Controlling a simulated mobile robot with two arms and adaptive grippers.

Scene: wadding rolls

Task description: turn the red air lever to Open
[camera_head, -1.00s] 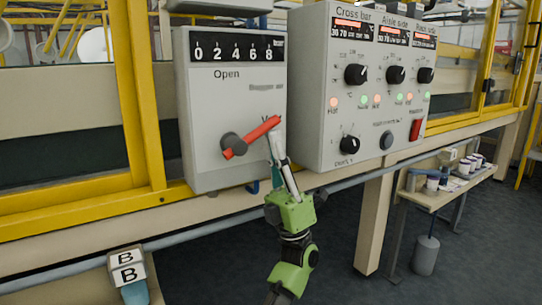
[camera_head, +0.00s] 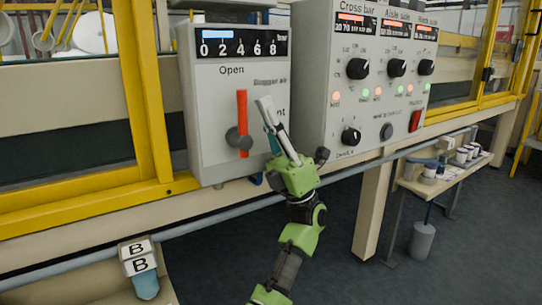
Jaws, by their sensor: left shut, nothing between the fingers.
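The red air lever (camera_head: 242,112) is on the front of a grey box, above and across a dark round hub (camera_head: 233,138). It stands nearly upright, its upper end pointing toward the word "Open" (camera_head: 231,70). A scale with a blue bar (camera_head: 217,34) and digits is at the top of the box. My left gripper (camera_head: 265,105) is shut and empty, just right of the lever. A small gap shows between them. It covers part of the lettering on the box's right side. My right gripper is not in view.
A control panel (camera_head: 393,110) with black knobs and a red switch stands right of the box. A yellow frame (camera_head: 143,90) is at left. A shelf with cups (camera_head: 430,190) is at right.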

